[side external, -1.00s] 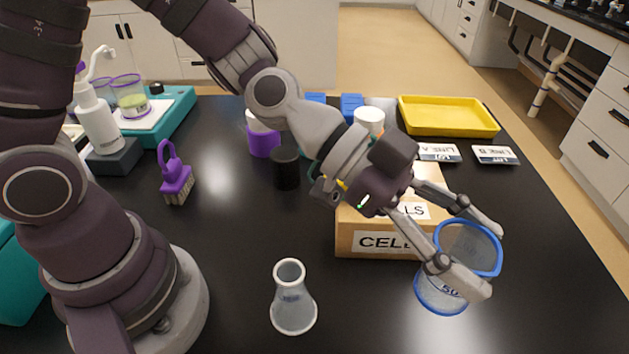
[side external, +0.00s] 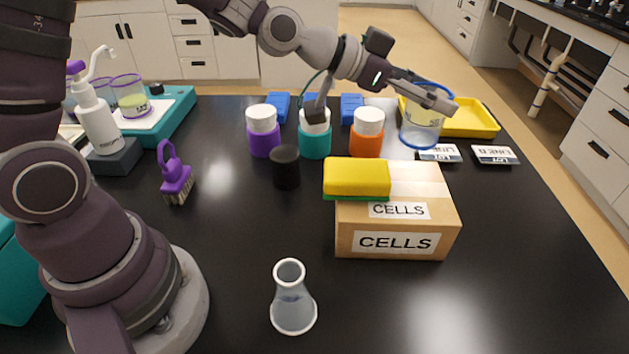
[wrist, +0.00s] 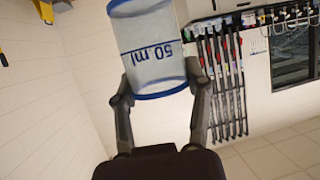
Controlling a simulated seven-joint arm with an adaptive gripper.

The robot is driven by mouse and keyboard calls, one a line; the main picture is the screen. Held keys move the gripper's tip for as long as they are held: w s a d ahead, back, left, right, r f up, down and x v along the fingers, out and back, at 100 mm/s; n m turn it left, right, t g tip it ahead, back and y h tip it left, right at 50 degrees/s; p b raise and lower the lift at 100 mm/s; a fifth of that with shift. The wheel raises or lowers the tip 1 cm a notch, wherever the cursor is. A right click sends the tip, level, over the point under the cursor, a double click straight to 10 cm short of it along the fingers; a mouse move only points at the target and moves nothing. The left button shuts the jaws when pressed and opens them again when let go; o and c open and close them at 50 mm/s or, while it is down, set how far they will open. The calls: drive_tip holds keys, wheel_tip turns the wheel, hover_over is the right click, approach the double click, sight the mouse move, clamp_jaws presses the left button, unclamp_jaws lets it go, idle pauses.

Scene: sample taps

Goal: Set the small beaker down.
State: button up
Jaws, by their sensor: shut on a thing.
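The small beaker (side external: 420,130) is clear with blue rims and stands out at the back right of the bench in the side view, in front of the yellow tray's left part. In the wrist view the beaker (wrist: 155,55) shows a "50 ml" mark and sits between both fingers. My gripper (side external: 432,98) is shut on the beaker's sides. The beaker looks about upright in the side view. Its base appears close to the card labelled LINE A (side external: 440,153); I cannot tell whether it touches the bench.
A yellow tray (side external: 475,125) lies behind. A second card (side external: 494,155) lies at right. Orange (side external: 366,143), teal (side external: 315,145) and purple (side external: 264,142) bottles stand to the left. A CELLS box (side external: 398,242) with a yellow sponge (side external: 357,178) and a flask (side external: 292,308) are nearer.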

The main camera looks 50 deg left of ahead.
drive_tip(key=w+a+f+n+t+y, duration=0.15)
drive_tip(key=a+n+y, duration=0.5)
drive_tip(key=a, duration=0.75)
drive_tip(key=w+a+n+y, duration=0.3)
drive_tip(key=a+n+y, duration=0.4)
drive_tip(key=a, duration=0.6)
drive_tip(key=s+a+r+n+g+y, duration=0.3)
drive_tip(key=s+a+n+g+y, duration=0.1)
drive_tip(key=s+a+n+g, duration=0.4)
drive_tip(key=s+a+r+n+g+y, duration=0.2)
drive_tip(key=s+a+n+g+y, duration=0.2)
drive_tip(key=s+a+n+g, duration=0.45)
drive_tip(key=f, duration=0.7)
drive_tip(key=s+a+f+m, duration=0.1)
drive_tip(key=f, duration=0.6)
drive_tip(key=a+f+m+t, duration=0.1)
drive_tip(key=f, duration=0.6)
drive_tip(key=shift+s+a, duration=0.15)
drive_tip(key=shift+s, duration=0.05)
drive_tip(key=shift+h, duration=0.25)
drive_tip(key=o, duration=0.9)
